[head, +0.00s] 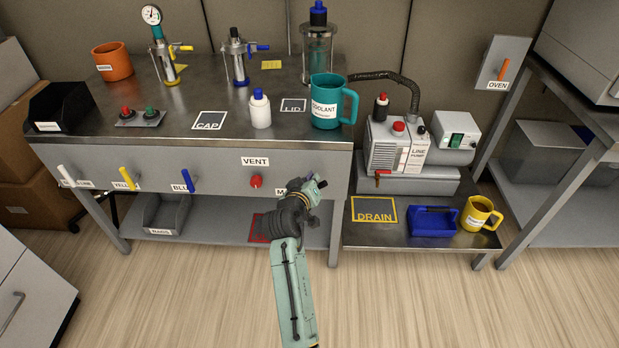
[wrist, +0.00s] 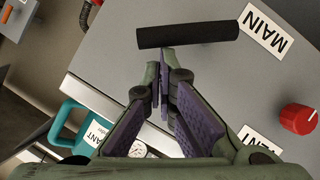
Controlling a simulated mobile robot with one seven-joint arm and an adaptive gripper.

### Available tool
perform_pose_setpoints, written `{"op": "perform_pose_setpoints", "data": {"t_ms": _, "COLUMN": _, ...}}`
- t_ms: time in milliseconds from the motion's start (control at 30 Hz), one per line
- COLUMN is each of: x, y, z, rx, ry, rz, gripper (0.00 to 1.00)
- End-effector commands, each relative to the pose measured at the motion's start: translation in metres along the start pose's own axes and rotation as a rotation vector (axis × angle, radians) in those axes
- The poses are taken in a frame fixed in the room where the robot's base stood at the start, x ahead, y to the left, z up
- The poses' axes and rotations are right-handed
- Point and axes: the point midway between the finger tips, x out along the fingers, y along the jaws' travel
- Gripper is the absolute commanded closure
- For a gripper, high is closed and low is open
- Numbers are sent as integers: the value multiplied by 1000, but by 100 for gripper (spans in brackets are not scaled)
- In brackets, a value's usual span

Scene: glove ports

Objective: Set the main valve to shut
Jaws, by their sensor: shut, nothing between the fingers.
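The main valve's black bar handle (wrist: 187,36) is in the wrist view, on the grey panel beside the MAIN label (wrist: 264,34). The bar lies at a slant to the label's line of text. In the head view my arm hides the handle and most of its label (head: 280,191). My gripper (wrist: 164,68) is shut and empty. Its tips are at the near side of the bar, left of its middle in the wrist view; I cannot tell if they touch it. In the head view my gripper (head: 316,186) is in front of the panel's right part.
On the panel, the red VENT knob (head: 256,182) and blue (head: 188,180), yellow (head: 128,178) and white (head: 66,176) levers are left of my gripper. The teal coolant mug (head: 334,104) stands on the bench above. The pump (head: 400,148) stands to the right. The floor in front is clear.

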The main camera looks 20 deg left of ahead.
Motion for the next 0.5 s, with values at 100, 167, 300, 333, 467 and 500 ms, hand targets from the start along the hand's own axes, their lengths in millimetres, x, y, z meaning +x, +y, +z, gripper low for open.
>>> {"op": "perform_pose_setpoints", "data": {"t_ms": 100, "x": 2, "y": 7, "z": 6, "rx": 88, "ry": -5, "rz": -38, "gripper": 100}}
{"op": "perform_pose_setpoints", "data": {"t_ms": 167, "x": 4, "y": 9, "z": 9, "rx": 137, "ry": -6, "rz": -61, "gripper": 100}}
{"op": "perform_pose_setpoints", "data": {"t_ms": 300, "x": 7, "y": 13, "z": 17, "rx": 249, "ry": -5, "rz": -114, "gripper": 100}}
{"op": "perform_pose_setpoints", "data": {"t_ms": 333, "x": 8, "y": 13, "z": 18, "rx": 272, "ry": -5, "rz": -125, "gripper": 100}}
{"op": "perform_pose_setpoints", "data": {"t_ms": 467, "x": 11, "y": 15, "z": 24, "rx": 359, "ry": -4, "rz": -167, "gripper": 100}}
{"op": "perform_pose_setpoints", "data": {"t_ms": 500, "x": 12, "y": 16, "z": 26, "rx": 383, "ry": -4, "rz": -178, "gripper": 100}}
